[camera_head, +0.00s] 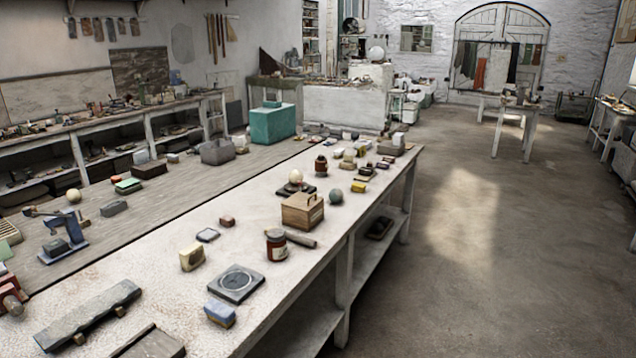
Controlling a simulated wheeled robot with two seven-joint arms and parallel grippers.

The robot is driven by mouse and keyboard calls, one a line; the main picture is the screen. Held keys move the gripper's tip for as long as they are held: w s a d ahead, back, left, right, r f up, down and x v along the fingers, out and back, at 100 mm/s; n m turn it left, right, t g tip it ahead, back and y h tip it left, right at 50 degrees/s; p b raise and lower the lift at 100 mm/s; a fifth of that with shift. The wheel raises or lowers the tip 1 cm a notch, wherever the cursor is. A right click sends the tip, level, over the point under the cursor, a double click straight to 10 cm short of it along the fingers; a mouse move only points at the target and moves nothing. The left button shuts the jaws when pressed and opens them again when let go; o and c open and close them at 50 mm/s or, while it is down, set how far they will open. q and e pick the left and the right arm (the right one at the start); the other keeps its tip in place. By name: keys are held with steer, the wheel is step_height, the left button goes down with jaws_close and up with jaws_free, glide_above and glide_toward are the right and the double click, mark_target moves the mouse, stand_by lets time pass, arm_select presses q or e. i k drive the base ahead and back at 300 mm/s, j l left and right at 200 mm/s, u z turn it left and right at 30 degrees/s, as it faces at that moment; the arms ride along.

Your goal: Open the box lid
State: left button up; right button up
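A small wooden box (302,214) stands on the long pale worktable (180,290), near its right edge. Its top looks closed, with a raised handle on it. The hinge side of the lid cannot be made out. A larger teal box (272,126) with a smaller teal block on top stands farther back; whether it has a lid is unclear. Neither of my grippers shows in the head view.
Close around the wooden box are a brown jar (276,245), a dark cylinder (301,240), a pale sphere (295,177) and a green sphere (336,196). A dark square plate (236,284) and a blue-topped block (220,314) lie nearer. Open floor (480,240) is right.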

mark_target(303, 201)
steer(key=i+l, duration=0.2)
steer(key=l, duration=0.15)
steer(key=i+l+u, duration=0.1)
steer(key=l, duration=0.25)
steer(key=i+l, duration=0.3)
steer(key=i+l+u, duration=0.1)
steer(key=l, duration=0.35)
steer(key=i+l, duration=0.25)
steer(key=l, duration=0.15)
steer(key=i+l, duration=0.15)
steer(key=l, duration=0.25)
steer(key=u, duration=0.05)
